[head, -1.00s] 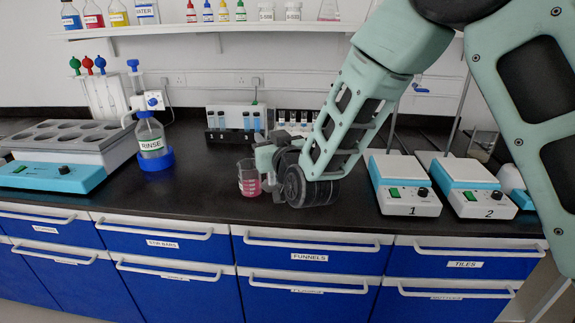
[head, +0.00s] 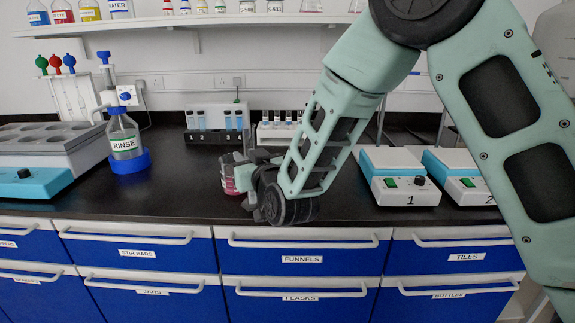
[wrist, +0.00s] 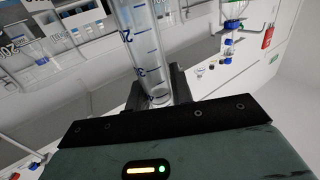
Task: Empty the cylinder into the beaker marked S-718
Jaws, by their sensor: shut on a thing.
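My gripper (head: 248,180) is low over the black counter, and its jaws are shut on a clear graduated cylinder (wrist: 146,45) with blue marks in the wrist view. The cylinder's lower end sits between the fingers, and I see no coloured liquid in the part shown. Its top runs out of the wrist view. In the head view I cannot make out the cylinder. A clear beaker (head: 229,178) with pink-red liquid is just left of the gripper, partly hidden by it. I cannot read a mark on it, nor tell whether the gripper touches it.
The counter between bottle and beaker is clear.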

